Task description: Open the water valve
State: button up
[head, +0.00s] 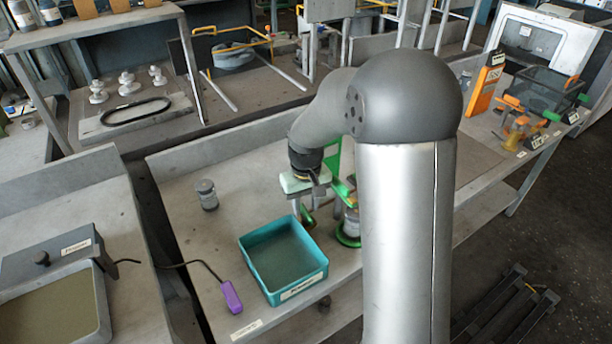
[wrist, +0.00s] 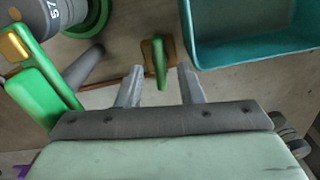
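A small valve with a green lever (wrist: 160,62) on a brass-coloured body (wrist: 149,50) shows in the wrist view, just beyond and between my fingertips. My gripper (wrist: 160,74) is open, with its two grey fingers apart on either side of the lever's line. I cannot tell whether the fingers touch the lever. In the head view my gripper (head: 304,208) points down over the bench, just behind the teal bin. A green part (head: 308,217) shows below it there, partly hidden by the gripper and bin.
The teal bin (head: 247,246) stands close in front of my gripper; its wall also shows in the wrist view (wrist: 196,42). A green-ringed stand (head: 347,240) with a grey cylinder is close by. A grey jar (head: 206,195) and purple switch (head: 231,297) are left. The bench's left rear is clear.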

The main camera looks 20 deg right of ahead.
aim_at(306, 211)
notch_tip(306, 211, up, 16)
dwell(0.3)
jog(key=shift+f, duration=0.15)
